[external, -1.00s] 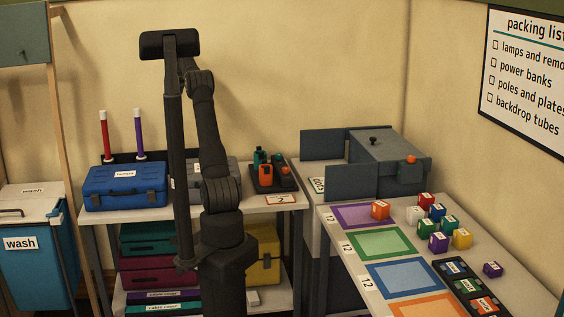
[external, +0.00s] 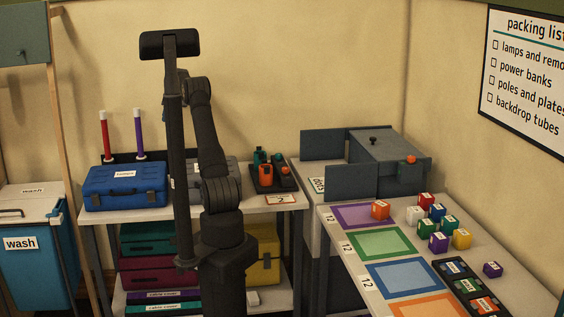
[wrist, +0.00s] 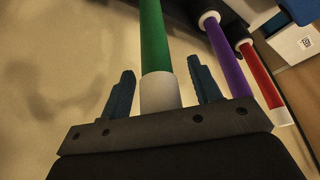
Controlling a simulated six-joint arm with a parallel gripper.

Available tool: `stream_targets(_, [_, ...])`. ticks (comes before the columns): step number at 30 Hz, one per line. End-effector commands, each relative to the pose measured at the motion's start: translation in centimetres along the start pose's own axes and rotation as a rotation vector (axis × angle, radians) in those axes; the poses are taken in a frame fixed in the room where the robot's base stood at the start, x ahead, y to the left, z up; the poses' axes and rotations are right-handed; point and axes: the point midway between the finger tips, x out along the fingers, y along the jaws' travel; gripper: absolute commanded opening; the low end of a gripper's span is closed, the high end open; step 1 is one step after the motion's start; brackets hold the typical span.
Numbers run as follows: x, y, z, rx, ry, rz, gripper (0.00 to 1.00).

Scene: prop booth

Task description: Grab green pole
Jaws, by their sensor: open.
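The green pole (wrist: 154,40) shows in the wrist view with a white end cap (wrist: 160,92). My gripper (wrist: 160,66) is open, with one blue finger on each side of the pole's capped end. In the external view my arm hides the green pole and my fingers. A purple pole (external: 138,130) and a red pole (external: 104,130) stand upright with white caps in a dark rack at the back of the left table.
In the wrist view the purple pole (wrist: 225,60) and red pole (wrist: 262,75) are close on the right. A blue case (external: 126,190) sits in front of the rack. A dark tray (external: 270,186) with small items is to the right. Coloured blocks and mats cover the right table.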

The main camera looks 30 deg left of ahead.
Motion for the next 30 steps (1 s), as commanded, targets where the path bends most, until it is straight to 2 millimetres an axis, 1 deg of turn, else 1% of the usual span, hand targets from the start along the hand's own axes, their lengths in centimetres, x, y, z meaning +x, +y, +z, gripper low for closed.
stream_targets(2, [0.0, 0.0, 0.0, 0.000, 0.000, 0.000, 0.56])
stream_targets(3, [0.0, 0.0, 0.0, 0.000, 0.000, 0.000, 0.48])
stream_targets(5, [-0.1, 0.0, 0.0, 0.000, 0.000, 0.000, 0.36])
stream_targets(9, [-0.1, 0.0, 0.0, 0.000, 0.000, 0.000, 0.09])
stream_targets(10, [-0.1, 0.0, 0.0, 0.000, 0.000, 0.000, 0.03])
stream_targets(11, [-0.1, 0.0, 0.0, 0.000, 0.000, 0.000, 0.00])
stream_targets(18, [-0.1, 0.0, -0.1, 0.000, 0.001, 0.001, 0.00])
stream_targets(22, [-0.5, 0.0, -0.2, -0.001, 0.003, 0.002, 0.00])
stream_targets(26, [-1.5, 0.0, -0.7, -0.001, 0.003, 0.002, 0.00])
stream_targets(30, [-3.5, 0.1, -1.5, -0.001, 0.005, 0.003, 0.00])
